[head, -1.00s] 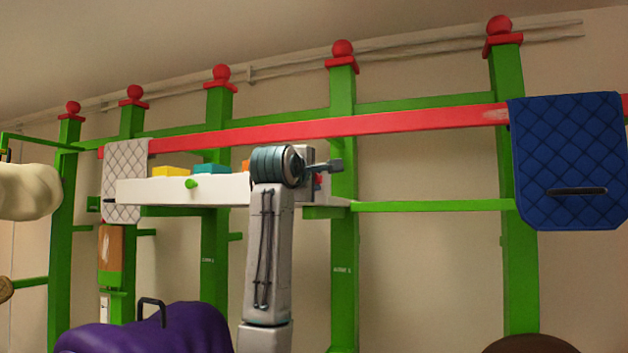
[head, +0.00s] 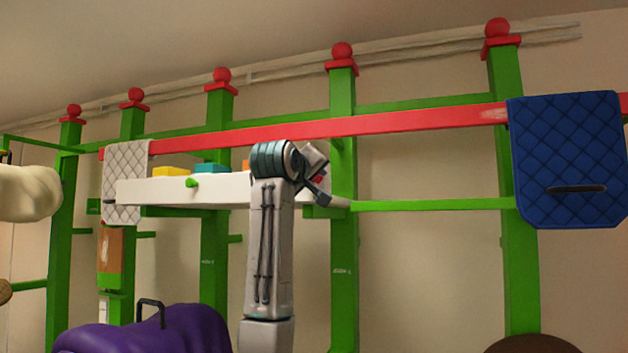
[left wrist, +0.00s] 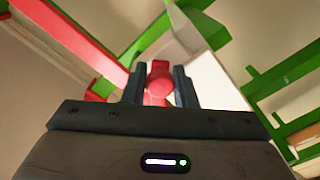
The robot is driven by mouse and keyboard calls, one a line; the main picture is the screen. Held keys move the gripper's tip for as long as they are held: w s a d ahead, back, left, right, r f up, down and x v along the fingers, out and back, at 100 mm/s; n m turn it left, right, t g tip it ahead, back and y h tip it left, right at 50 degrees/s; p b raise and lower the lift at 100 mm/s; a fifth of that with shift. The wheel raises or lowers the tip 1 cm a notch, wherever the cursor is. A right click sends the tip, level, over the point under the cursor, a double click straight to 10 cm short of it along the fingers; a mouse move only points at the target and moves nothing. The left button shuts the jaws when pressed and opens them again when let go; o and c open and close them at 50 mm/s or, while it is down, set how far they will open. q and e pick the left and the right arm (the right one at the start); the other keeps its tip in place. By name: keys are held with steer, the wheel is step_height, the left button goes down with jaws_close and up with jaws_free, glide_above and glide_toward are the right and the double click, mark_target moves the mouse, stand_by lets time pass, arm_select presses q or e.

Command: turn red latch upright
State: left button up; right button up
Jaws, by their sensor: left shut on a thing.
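The red latch (left wrist: 158,85) shows in the left wrist view between the two dark fingers of my left gripper (left wrist: 160,82), which is shut on it. In the head view only a small red bit of the latch (head: 318,180) shows at the right end of the white shelf (head: 226,190), beside the green post. My left wrist and arm hide most of it there, so its exact angle is hard to tell. My left gripper is tilted in the head view. My right gripper is not in view.
Yellow (head: 171,171) and teal (head: 210,168) blocks lie on the shelf. A red rail (head: 420,124) runs above it. A blue quilted pad (head: 568,150) hangs at the right, a grey one (head: 124,185) at the left. A purple saddle (head: 180,332) is below.

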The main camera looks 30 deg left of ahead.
arm_select(q)
steer(key=m, duration=0.5)
steer(key=shift+f, duration=0.1)
steer(key=shift+m, duration=1.6)
steer(key=o, duration=0.9)
steer(key=b+v, duration=0.5)
steer(key=v, duration=0.6)
